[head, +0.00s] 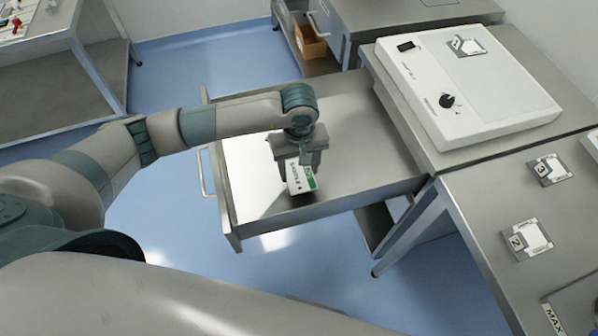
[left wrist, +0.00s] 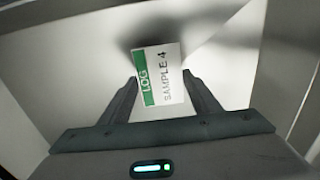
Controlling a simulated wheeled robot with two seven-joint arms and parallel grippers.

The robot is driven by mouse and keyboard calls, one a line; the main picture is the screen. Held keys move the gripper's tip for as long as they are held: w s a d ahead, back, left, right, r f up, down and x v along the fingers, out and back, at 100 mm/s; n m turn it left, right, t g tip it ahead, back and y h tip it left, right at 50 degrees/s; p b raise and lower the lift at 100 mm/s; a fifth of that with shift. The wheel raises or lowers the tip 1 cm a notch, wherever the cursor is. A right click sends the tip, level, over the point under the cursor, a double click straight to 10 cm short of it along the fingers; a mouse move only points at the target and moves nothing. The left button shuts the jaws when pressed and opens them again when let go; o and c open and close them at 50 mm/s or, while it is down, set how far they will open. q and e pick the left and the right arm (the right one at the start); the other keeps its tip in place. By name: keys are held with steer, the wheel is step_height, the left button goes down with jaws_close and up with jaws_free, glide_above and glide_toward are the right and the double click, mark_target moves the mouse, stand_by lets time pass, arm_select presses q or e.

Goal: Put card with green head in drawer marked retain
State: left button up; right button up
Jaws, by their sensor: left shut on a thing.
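The card with a green head (head: 299,179) is white with a green band. In the left wrist view the card (left wrist: 170,78) reads "LOG" on the green and "SAMPLE 4" on the white. My left gripper (head: 298,166) is shut on the card, and its fingers (left wrist: 162,92) flank the card's sides. It holds the card over the open drawer (head: 370,160), within its walls. I cannot tell whether the card touches the drawer floor. The drawer's front faces away from view, so any mark on it is hidden. My right gripper is not in view.
A white device with a black knob (head: 447,101) stands on the steel bench right of the drawer. Plates marked 2 (head: 526,240) and 3 (head: 548,170) lie on the bench. A cardboard box (head: 310,42) sits on a shelf behind. The blue floor (head: 180,260) is clear at left.

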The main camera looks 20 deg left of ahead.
mark_target(299, 175)
arm_select(q)
steer(key=shift+f+p, duration=0.3)
steer(key=shift+f, duration=1.05)
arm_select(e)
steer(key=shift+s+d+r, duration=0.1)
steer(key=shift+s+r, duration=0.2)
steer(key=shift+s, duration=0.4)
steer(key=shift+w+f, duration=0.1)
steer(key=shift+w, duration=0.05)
arm_select(q)
steer(key=shift+f, duration=0.15)
steer(key=o, duration=1)
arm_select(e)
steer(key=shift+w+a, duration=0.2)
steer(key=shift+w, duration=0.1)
